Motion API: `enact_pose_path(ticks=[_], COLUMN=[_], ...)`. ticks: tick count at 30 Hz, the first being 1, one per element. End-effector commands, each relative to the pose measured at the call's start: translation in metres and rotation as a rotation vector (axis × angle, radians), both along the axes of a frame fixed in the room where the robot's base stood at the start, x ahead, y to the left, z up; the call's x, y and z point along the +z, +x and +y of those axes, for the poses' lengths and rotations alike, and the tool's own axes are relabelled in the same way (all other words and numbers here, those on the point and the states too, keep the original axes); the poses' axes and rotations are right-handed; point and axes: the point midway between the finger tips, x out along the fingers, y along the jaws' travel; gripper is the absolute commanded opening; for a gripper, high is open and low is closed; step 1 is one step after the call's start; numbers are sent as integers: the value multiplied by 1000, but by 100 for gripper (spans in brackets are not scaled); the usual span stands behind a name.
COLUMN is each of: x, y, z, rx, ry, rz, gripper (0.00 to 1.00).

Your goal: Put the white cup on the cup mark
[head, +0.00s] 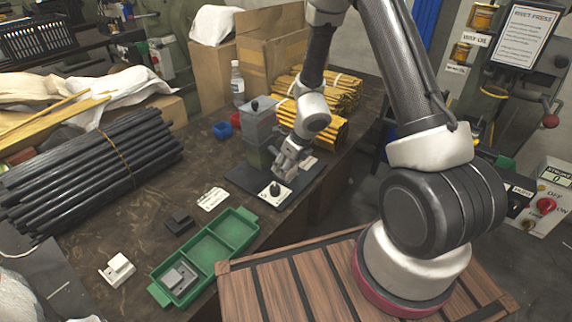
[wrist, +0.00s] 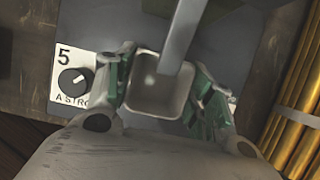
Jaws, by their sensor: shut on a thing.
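My gripper (head: 285,165) is low over the dark base plate of the small bench press. In the wrist view, its green-padded fingers (wrist: 160,90) are on either side of a pale, square, round-cornered cup (wrist: 152,103). The fingers are shut on the cup. A grey bar (wrist: 184,35) of the press reaches across the cup's upper edge in that view; I cannot tell whether it touches. In the head view, the cup is mostly hidden by the fingers. I cannot make out the cup mark.
The grey press (head: 260,125) stands left of my gripper, with a dial plate (head: 274,193) in front. A green tray (head: 222,236), a white block (head: 118,270) and a dark block (head: 180,220) lie nearer.

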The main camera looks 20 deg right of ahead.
Motion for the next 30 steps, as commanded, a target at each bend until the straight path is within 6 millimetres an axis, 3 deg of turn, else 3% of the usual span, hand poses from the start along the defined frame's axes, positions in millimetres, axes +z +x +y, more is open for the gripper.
enact_pose_path(ticks=[1,4,17,30], x=[0,0,7,81], y=[0,0,-2,-27], z=[0,0,-1,-19], rx=[0,0,1,4], ry=[0,0,0,0], rz=[0,0,-1,-5], gripper=[58,74,74,74])
